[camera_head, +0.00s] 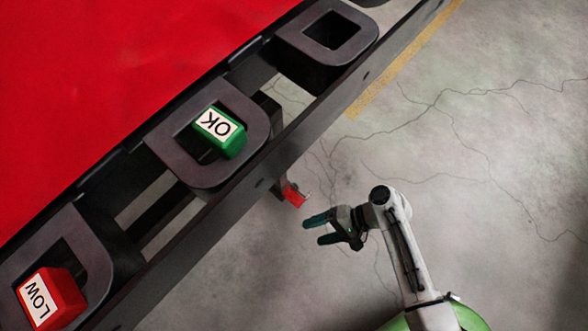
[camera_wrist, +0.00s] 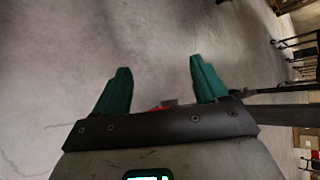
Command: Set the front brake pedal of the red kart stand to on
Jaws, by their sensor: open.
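The red kart stand (camera_head: 110,75) fills the upper left of the head view, with a dark frame along its edge. A small red pedal (camera_head: 292,196) sticks out from under that frame, near the middle. Whether it is on or off cannot be told. My gripper (camera_head: 312,231) is open and empty, just below and right of the pedal and apart from it, with its fingers pointing left. In the wrist view my gripper (camera_wrist: 160,64) shows two green fingers spread apart. A small red bit (camera_wrist: 162,106) shows just above the dark gripper body, mostly hidden by it.
A green OK block (camera_head: 233,142) and a red LOW block (camera_head: 62,300) sit in brackets on the frame. Another bracket (camera_head: 350,30) is empty. The cracked concrete floor (camera_head: 480,150) to the right is clear. Dark racks (camera_wrist: 296,42) stand far right in the wrist view.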

